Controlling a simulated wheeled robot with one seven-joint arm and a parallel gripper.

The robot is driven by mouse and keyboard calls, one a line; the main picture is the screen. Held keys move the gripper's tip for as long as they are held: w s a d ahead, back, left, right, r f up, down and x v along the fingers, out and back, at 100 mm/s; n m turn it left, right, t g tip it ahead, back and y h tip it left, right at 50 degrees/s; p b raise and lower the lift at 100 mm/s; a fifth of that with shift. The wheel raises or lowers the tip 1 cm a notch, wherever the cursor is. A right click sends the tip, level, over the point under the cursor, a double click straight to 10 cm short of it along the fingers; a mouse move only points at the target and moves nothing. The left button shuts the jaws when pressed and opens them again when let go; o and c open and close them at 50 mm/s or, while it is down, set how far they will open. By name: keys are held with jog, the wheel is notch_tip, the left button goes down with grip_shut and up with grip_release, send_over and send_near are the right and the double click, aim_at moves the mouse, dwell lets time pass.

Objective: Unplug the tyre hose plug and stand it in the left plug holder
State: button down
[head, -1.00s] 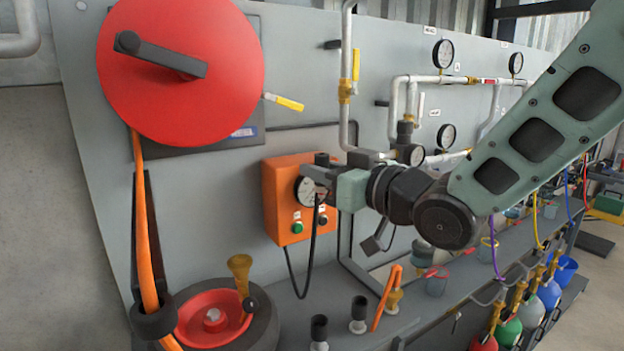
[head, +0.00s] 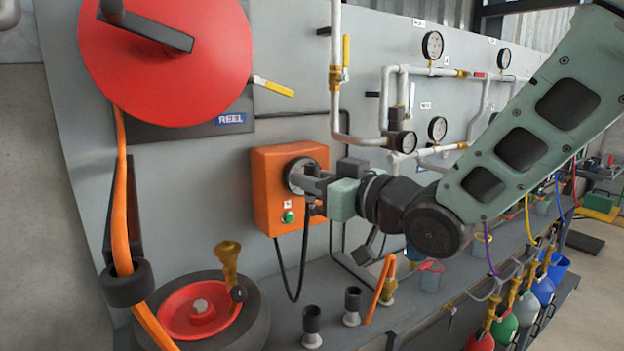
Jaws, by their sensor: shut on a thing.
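My gripper (head: 304,181) is shut in front of the round gauge on the orange box (head: 268,215). The thing in its jaws is small and dark and mostly hidden by the fingers. A black hose (head: 305,250) runs down from just below the fingertips, so this appears to be the tyre hose plug. I cannot tell whether it touches the box. Two dark, cup-like holders with pale bases stand on the shelf below: the left plug holder (head: 311,322) and the right plug holder (head: 352,302). Both look upright and their tops show nothing standing in them.
A tyre with a red rim (head: 200,312) and a brass fitting (head: 228,262) lies left of the holders. An orange-handled fitting (head: 381,285) stands to their right. The red reel (head: 165,60) and its orange hose (head: 120,210) are at left. Pipes with gauges line the panel.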

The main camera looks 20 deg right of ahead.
notch_tip(320, 180, down, 19)
jog(key=b, duration=1.8)
jog(key=shift+f, duration=0.15)
jog(key=shift+f+b, duration=0.35)
jog(key=shift+b, duration=0.2)
jog(key=shift+f+b, duration=1.05)
jog(key=shift+b, duration=0.05)
jog(key=shift+f+b, duration=0.45)
jog(key=shift+f+b, duration=0.3)
jog(key=shift+f+b, duration=0.75)
jog(key=shift+b, duration=0.2)
dwell(0.6)
jog(key=c, duration=1.2)
grip_release()
